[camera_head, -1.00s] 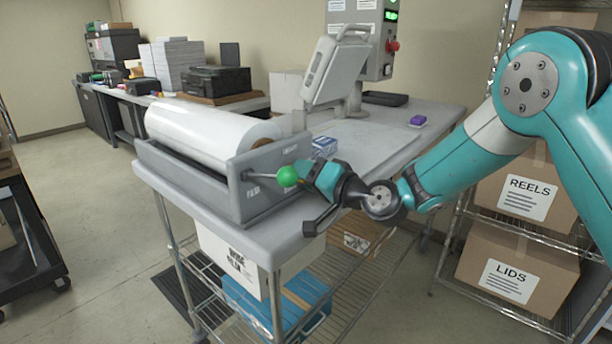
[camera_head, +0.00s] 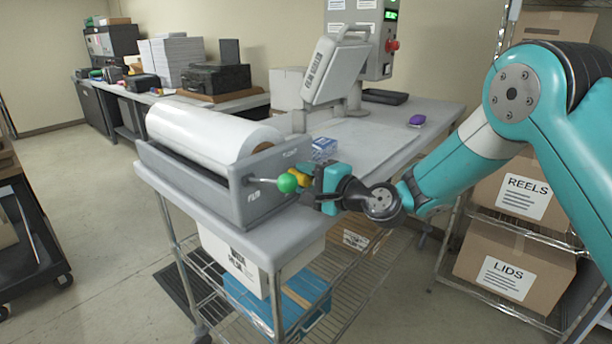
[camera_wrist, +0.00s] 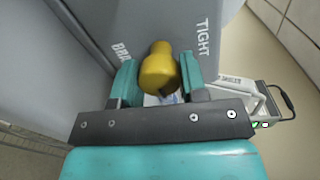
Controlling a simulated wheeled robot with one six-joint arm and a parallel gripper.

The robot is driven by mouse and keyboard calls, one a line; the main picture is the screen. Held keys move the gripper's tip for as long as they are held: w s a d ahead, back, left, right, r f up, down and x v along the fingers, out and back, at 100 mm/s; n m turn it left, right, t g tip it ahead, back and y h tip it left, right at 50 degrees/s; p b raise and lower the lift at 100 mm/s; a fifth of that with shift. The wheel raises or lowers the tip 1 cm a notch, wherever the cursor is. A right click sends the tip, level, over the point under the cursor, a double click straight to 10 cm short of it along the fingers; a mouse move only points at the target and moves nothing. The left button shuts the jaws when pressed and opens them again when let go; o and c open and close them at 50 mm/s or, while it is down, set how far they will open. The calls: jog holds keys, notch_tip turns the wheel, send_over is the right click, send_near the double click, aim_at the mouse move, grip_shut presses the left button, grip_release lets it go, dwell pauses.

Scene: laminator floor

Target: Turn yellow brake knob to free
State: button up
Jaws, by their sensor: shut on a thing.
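The yellow brake knob (camera_head: 303,178) shows in the head view at the near right end of the grey film-roll holder (camera_head: 268,190), partly hidden by my gripper and a green ball. In the wrist view the yellow knob (camera_wrist: 158,68) stands between my two teal fingers, with "TIGHT" printed to its upper right and a partly hidden label starting "BR" to its left. My gripper (camera_wrist: 160,82) is shut on the knob, one finger on each side. In the head view my gripper (camera_head: 313,182) reaches in from the right. Where the knob points cannot be told clearly.
A green ball (camera_head: 287,183) on a thin rod sticks out from the holder just left of my gripper. A white film roll (camera_head: 205,130) lies in the holder. A small blue-and-white box (camera_head: 323,148) stands close behind my gripper. The bench (camera_head: 375,140) to the right is mostly clear.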

jog(key=shift+m, duration=0.4)
jog(key=o, duration=0.9)
jog(key=b+v, duration=0.7)
jog(key=v, duration=1)
jog(key=shift+d, duration=0.2)
jog(key=shift+s, duration=0.1)
